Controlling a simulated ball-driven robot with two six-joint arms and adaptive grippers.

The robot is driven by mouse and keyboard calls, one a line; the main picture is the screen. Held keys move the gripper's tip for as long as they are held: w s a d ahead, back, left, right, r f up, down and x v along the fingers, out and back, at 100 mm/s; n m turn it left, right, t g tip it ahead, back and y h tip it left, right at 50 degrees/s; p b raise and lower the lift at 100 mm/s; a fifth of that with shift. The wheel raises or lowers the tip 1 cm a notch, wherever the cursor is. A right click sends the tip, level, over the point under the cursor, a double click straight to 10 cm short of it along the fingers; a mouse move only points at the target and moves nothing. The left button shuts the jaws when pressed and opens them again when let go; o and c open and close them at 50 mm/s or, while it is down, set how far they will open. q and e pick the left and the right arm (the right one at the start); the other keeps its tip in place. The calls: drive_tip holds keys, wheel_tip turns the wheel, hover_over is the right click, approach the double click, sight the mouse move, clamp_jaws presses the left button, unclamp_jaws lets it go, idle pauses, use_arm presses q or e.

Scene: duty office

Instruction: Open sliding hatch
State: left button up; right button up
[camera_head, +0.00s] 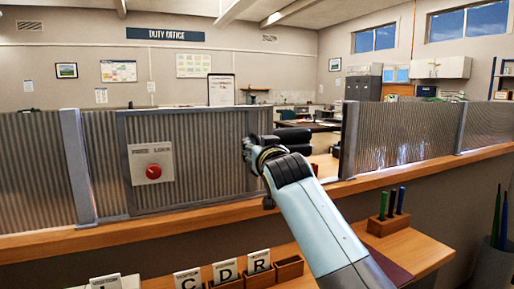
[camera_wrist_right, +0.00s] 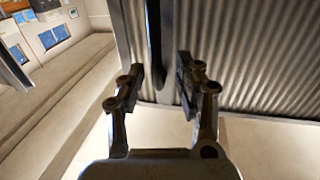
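The sliding hatch (camera_head: 205,125) is a ribbed, translucent panel in a grey frame on the counter. A gap stands open between its right edge and the grey post (camera_head: 349,140). A plate with a red knob (camera_head: 153,171) is mounted toward its left. My right gripper (camera_head: 250,150) is at the hatch's right part, in front of its frame. In the right wrist view the gripper (camera_wrist_right: 160,88) has its fingers apart, with a dark upright handle bar (camera_wrist_right: 155,45) in line between them. I cannot tell whether either finger touches it. My left gripper is not in view.
A wooden counter ledge (camera_head: 150,226) runs below the hatch. Lettered card boxes (camera_head: 260,262) and a pen block (camera_head: 390,222) sit on the lower shelf beneath it. Fixed ribbed panels (camera_head: 35,170) flank the hatch. A desk and dark chair show through the gap.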

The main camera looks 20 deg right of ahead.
drive_tip(key=s, duration=0.6)
drive_tip(key=shift+a, duration=0.3)
